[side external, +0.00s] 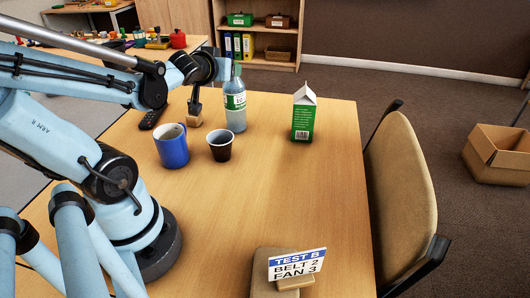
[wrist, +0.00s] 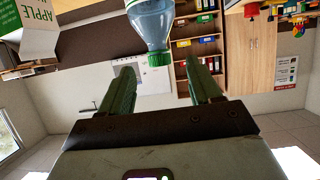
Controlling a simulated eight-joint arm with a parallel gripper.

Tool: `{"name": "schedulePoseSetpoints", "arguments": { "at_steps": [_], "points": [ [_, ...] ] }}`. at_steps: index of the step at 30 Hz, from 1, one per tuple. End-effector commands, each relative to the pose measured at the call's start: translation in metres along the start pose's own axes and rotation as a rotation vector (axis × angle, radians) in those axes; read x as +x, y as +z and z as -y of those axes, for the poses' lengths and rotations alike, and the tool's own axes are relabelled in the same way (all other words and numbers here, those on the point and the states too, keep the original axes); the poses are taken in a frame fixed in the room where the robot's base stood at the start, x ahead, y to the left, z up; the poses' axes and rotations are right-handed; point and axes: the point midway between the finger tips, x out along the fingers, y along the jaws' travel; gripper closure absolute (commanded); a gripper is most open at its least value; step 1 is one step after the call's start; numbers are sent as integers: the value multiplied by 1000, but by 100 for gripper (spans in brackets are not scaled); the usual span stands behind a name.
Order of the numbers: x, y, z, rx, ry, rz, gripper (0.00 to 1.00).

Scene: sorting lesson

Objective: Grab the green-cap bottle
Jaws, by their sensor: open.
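The green-cap bottle (side external: 235,110) is clear with a white and green label. It stands upright on the table in the side view, behind the dark cup. My gripper is at the bottle's upper left there; its fingers are hard to make out. In the wrist view the bottle (wrist: 152,25) hangs in from the top edge, upside down in the picture, with its green cap (wrist: 160,59) towards my gripper (wrist: 160,66). The two fingers are spread apart, one on each side of the cap in the picture. I cannot tell how far away the cap is.
A blue mug (side external: 172,148) and a dark cup (side external: 220,146) stand in front of the bottle. A small wood-and-dark item (side external: 194,108) stands left of it. A green-and-white carton (side external: 304,113) stands to the right. A sign (side external: 297,266) sits at the near edge. The table's middle is clear.

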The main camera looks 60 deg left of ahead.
Motion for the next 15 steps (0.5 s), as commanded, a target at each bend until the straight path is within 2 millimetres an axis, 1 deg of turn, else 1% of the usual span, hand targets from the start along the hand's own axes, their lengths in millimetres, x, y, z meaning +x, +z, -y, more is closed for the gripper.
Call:
{"name": "schedulePoseSetpoints", "arguments": {
  "at_steps": [9,15],
  "points": [
    [24,0,0,0,-1,0,37],
    [37,0,0,-1,-1,0,37]
  ]
}}
